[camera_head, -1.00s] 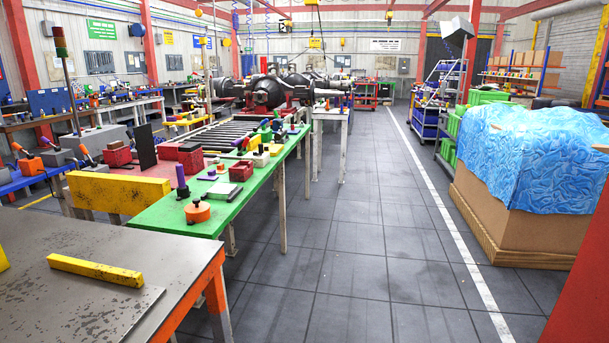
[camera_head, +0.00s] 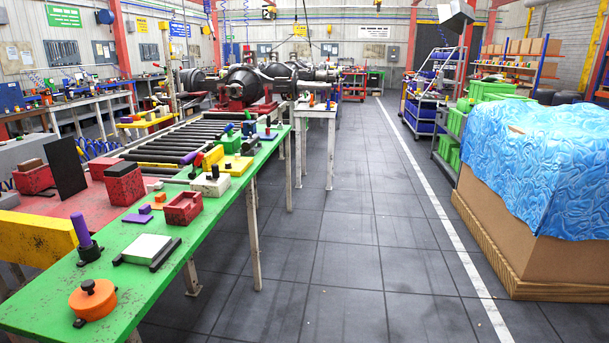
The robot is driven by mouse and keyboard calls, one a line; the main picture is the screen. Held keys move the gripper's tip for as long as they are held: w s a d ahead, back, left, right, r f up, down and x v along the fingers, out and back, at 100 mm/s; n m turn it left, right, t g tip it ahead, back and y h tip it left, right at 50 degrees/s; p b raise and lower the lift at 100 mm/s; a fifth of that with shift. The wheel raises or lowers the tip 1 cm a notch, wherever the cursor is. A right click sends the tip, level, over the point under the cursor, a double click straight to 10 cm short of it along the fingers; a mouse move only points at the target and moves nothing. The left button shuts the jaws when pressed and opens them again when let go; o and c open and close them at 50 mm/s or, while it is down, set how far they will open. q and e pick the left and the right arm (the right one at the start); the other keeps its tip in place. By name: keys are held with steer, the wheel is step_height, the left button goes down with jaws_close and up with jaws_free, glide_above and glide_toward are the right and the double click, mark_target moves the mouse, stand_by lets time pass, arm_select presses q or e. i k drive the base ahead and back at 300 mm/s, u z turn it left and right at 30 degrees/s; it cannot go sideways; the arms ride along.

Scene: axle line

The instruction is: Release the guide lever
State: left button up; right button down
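No part clearly identifiable as the guide lever shows in the head view. A green-topped bench (camera_head: 150,254) runs along the left. On it stand an upright purple handle (camera_head: 81,231) on a dark base, an orange round piece with a black knob (camera_head: 93,300), and a white plate (camera_head: 146,248) with dark side bars. Further along are a red open box (camera_head: 183,208), a white block with a black knob (camera_head: 211,185), and a yellow block with a green piece (camera_head: 227,163). Neither of my grippers is in view.
A roller conveyor (camera_head: 178,137) lies left of the bench, with a large dark axle housing (camera_head: 245,88) beyond. Clear tiled floor (camera_head: 345,235) runs along the right. A cardboard crate under blue wrap (camera_head: 540,160) and green bins (camera_head: 450,140) stand at the far right.

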mark_target(200, 155)
steer(key=i, duration=3.05)
steer(key=u, duration=2.15)
